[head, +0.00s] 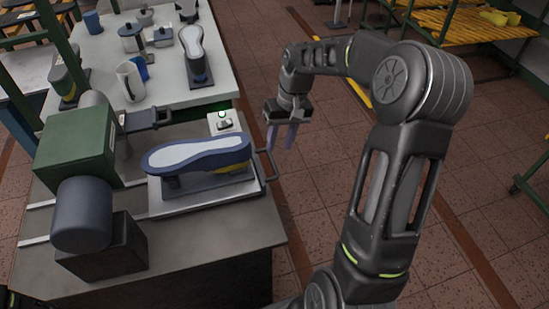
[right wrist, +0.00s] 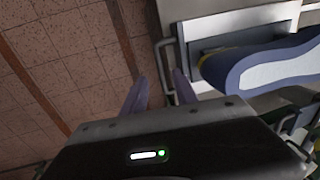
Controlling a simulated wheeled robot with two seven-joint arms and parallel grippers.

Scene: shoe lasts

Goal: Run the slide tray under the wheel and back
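The slide tray (head: 246,188) is a pale plate on the grey bench, with a dark U-shaped handle (head: 269,167) at its right end. A blue shoe last with a pale sole (head: 195,155) lies sole up on its mount on the tray. My right gripper (head: 280,147) points down near the handle, fingers apart and empty. In the right wrist view the handle bar (right wrist: 164,66) shows between the open fingertips (right wrist: 160,75); contact is not visible. The green machine (head: 78,145) stands left of the tray with a grey rounded part, perhaps the wheel (head: 96,112). My left gripper is out of view.
A small box with a lit green lamp (head: 224,123) stands behind the tray. The white table (head: 165,83) behind holds a mug (head: 131,82), another last (head: 195,55) and several containers. Floor right of the bench is open. Yellow slatted racks (head: 475,22) stand at the back right.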

